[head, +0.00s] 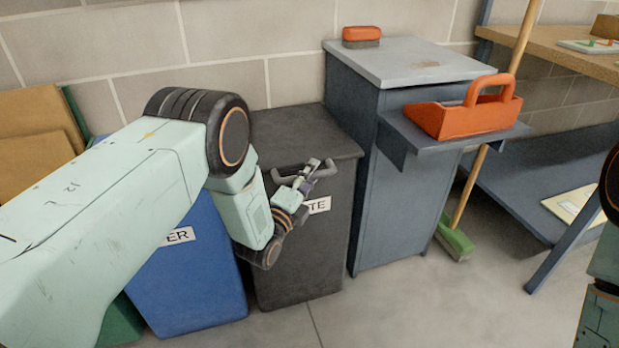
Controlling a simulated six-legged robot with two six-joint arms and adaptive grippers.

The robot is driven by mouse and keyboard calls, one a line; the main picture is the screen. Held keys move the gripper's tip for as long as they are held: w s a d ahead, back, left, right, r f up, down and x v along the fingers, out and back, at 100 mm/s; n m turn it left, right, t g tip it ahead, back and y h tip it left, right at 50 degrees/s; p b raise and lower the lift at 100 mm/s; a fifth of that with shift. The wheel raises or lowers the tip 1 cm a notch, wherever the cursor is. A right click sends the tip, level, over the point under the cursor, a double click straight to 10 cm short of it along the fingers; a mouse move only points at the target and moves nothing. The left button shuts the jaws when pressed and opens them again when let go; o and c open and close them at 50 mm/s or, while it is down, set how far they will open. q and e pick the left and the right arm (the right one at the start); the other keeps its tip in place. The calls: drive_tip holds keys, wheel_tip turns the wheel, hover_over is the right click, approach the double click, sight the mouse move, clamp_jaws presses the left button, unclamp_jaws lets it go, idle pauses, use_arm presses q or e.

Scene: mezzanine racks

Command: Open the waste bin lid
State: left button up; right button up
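The dark grey waste bin (310,260) stands against the wall, with a white label ending in "TE" partly hidden by my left arm. Its lid (300,137) lies flat and closed. A grey handle (324,170) sticks out at the lid's front edge. My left gripper (309,174) is at this handle, pointing up toward it. Its fingertips overlap the handle in the picture; whether they are closed around it is too small to tell. My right gripper is out of view.
A blue bin (190,270) with cardboard behind it stands left of the waste bin. A grey cabinet (405,200) stands close on the right, with an orange dustpan-like caddy (465,118) on its side shelf and an orange brush (361,37) on top. A green broom (455,240) leans there. Front floor is clear.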

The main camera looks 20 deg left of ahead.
use_arm(q)
clamp_jaws()
idle(0.7)
